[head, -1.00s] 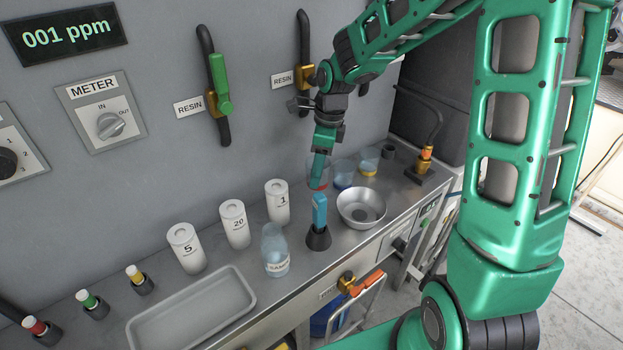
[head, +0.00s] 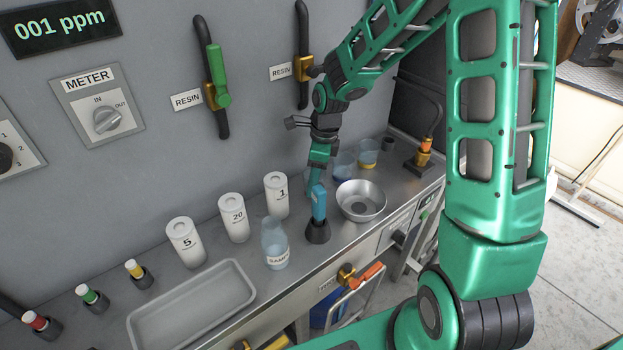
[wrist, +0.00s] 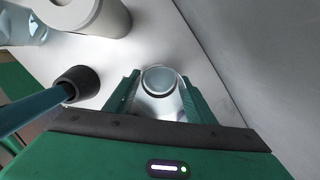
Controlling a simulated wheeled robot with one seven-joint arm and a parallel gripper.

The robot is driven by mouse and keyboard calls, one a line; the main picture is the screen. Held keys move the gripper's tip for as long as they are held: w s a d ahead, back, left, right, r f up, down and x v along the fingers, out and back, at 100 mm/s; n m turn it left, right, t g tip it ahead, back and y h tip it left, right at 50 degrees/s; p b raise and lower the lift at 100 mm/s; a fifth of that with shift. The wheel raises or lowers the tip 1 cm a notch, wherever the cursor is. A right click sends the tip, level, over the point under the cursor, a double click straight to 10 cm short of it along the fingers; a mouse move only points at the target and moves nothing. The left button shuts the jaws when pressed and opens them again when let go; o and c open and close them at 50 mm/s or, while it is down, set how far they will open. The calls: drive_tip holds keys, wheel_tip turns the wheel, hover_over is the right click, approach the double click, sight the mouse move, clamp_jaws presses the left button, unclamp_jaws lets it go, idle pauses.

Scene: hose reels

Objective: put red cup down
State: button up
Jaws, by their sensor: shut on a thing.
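My gripper (head: 313,182) is low over the bench near the wall, behind the blue-handled tool and left of the other cups. In the wrist view my gripper (wrist: 160,92) has its two green fingers on either side of a clear cup (wrist: 160,78), shut on it. I see the cup from above, its round rim upright between the fingers; its red colour does not show there. In the head view the cup is mostly hidden by my gripper. I cannot tell whether its base touches the bench.
A blue cup (head: 343,172) and a yellow cup (head: 368,155) stand to the right. A metal bowl (head: 361,202) and the blue-handled tool (head: 319,205) in its black holder are close in front. White canister 1 (head: 276,197) is left; the wall is behind.

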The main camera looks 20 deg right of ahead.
drive_tip(key=o, duration=1.1)
drive_tip(key=shift+f, duration=0.1)
drive_tip(key=r, duration=0.4)
drive_tip(key=d+r, duration=0.1)
drive_tip(key=r, duration=0.7)
drive_tip(key=shift+s+d, duration=0.25)
drive_tip(key=shift+s, duration=0.15)
drive_tip(key=shift+d+r, duration=0.1)
drive_tip(key=s+d+r+n+h, duration=0.2)
drive_tip(key=s+d+r+n, duration=0.2)
drive_tip(key=s+d+n, duration=0.75)
drive_tip(key=s+n, duration=0.1)
drive_tip(key=s, duration=0.4)
drive_tip(key=s+d+n, duration=0.2)
drive_tip(key=s, duration=0.5)
drive_tip(key=s+d+n, duration=0.2)
drive_tip(key=s, duration=0.5)
drive_tip(key=shift+s+f+n+g+y, duration=0.15)
drive_tip(key=shift+n+g+y, duration=0.1)
drive_tip(key=shift+g+y, duration=0.15)
